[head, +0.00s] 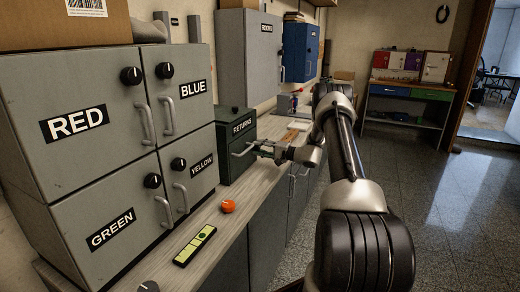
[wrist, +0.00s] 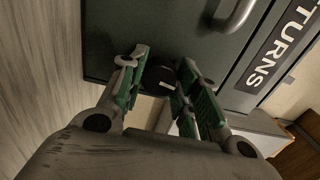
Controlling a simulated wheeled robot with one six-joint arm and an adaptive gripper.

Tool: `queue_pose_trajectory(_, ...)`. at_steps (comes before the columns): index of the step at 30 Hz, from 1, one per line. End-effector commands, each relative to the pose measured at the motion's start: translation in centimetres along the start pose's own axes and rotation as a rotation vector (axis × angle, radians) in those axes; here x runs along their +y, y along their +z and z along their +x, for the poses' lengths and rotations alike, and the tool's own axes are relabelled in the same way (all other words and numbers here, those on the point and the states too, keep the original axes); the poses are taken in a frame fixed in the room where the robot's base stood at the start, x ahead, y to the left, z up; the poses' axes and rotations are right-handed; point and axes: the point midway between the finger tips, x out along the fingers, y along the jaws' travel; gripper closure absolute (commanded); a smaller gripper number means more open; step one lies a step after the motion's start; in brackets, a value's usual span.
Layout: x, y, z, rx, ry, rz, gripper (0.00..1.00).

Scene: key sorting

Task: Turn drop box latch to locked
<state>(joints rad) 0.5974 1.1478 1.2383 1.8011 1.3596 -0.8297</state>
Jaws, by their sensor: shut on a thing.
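The drop box (head: 232,165) is a dark green box labelled RETURNS, standing on the counter beyond the grey lockers. Its front also fills the upper part of the wrist view (wrist: 115,25), with a grey bar handle (wrist: 238,14) at the top. The latch (wrist: 158,80) is a dark round knob with a short white mark, low on the box front. My gripper (wrist: 162,68) is shut on the latch, one finger on each side. In the head view my gripper (head: 260,148) is at the box front, and the latch cannot be made out there.
Grey lockers marked RED (head: 75,125), BLUE, GREEN and YELLOW stand at the left. An orange round object (head: 228,206) and a yellow-green strip (head: 195,245) lie on the counter (head: 222,232). A grey cabinet (head: 248,60) and a blue box (head: 300,52) hang behind. The floor at right is clear.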

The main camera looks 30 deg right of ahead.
Motion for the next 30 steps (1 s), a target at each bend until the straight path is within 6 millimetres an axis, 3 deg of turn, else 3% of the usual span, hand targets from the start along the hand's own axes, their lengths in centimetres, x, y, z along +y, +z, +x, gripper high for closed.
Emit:
queue_pose_trajectory(11, 0.13, 0.07, 0.00, -0.001, 0.001, -0.158, 0.92)
queue_pose_trajectory(27, 0.18, 0.11, 0.00, -0.002, 0.002, -0.182, 0.92)
queue_pose_trajectory(28, 0.18, 0.12, 0.01, -0.002, 0.002, -0.182, 0.64)
queue_pose_trajectory(30, 0.18, 0.12, 0.01, -0.002, 0.002, -0.181, 0.52)
